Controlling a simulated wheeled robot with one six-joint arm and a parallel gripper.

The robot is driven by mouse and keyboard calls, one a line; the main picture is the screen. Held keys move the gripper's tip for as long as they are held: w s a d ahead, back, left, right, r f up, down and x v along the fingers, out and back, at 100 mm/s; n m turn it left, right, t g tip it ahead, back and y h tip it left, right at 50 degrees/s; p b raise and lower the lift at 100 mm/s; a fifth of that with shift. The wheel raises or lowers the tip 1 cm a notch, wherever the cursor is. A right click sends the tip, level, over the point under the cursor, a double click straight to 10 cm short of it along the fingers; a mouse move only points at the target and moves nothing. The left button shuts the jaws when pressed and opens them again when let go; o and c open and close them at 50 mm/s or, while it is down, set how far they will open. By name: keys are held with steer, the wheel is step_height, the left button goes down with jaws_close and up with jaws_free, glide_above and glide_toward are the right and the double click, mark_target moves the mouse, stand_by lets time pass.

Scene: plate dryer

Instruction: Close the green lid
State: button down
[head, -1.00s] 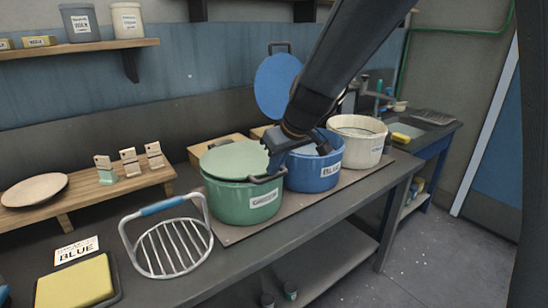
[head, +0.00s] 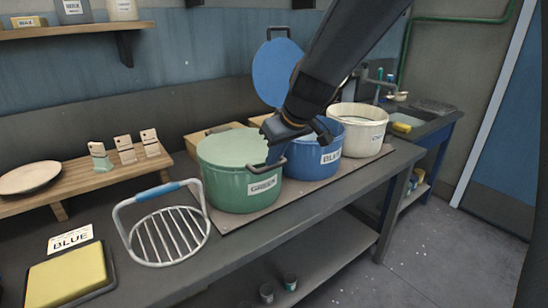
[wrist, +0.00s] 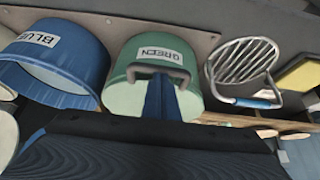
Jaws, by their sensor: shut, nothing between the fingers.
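The green lid (head: 232,147) lies flat over the top of the green pot (head: 226,188), which carries a GREEN label. The lid's dark handle (head: 266,165) is at the front right edge. It also shows in the wrist view (wrist: 140,68). My gripper (head: 274,155) is shut and empty, pointing down at the lid's right edge beside the handle. In the wrist view its blue fingers (wrist: 160,98) overlap the lid close to the handle. I cannot tell whether they touch. My gripper hides part of the lid's right edge.
The blue pot (head: 312,165) stands just right, its blue lid (head: 273,72) raised upright. A cream pot (head: 357,139) is farther right. A wire rack (head: 165,237) stands left of the green pot. A yellow sponge (head: 66,277) lies at the front left.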

steer(key=shift+s+f, duration=0.3)
steer(key=shift+f, duration=0.25)
steer(key=r+p, duration=0.1)
steer(key=r, duration=0.1)
steer(key=r+p, duration=0.1)
steer(key=w+r+p, duration=0.1)
steer(key=r, duration=0.1)
steer(key=shift+a+r, duration=0.2)
steer(key=shift+r, duration=0.1)
steer(key=b+v, duration=0.2)
steer(key=v, duration=0.6)
steer(key=s+d+f+m+g+h, duration=0.1)
steer(key=s+d+f+m+g, duration=0.1)
steer(key=s+d+f, duration=0.5)
steer(key=s+d+f+m+g+h, duration=0.2)
steer(key=s+d+f+m, duration=0.2)
steer(key=s+d+f, duration=0.4)
steer(key=s+f, duration=0.3)
steer(key=f, duration=0.4)
steer(key=shift+s+m, duration=0.35)
steer(key=shift+m, duration=0.05)
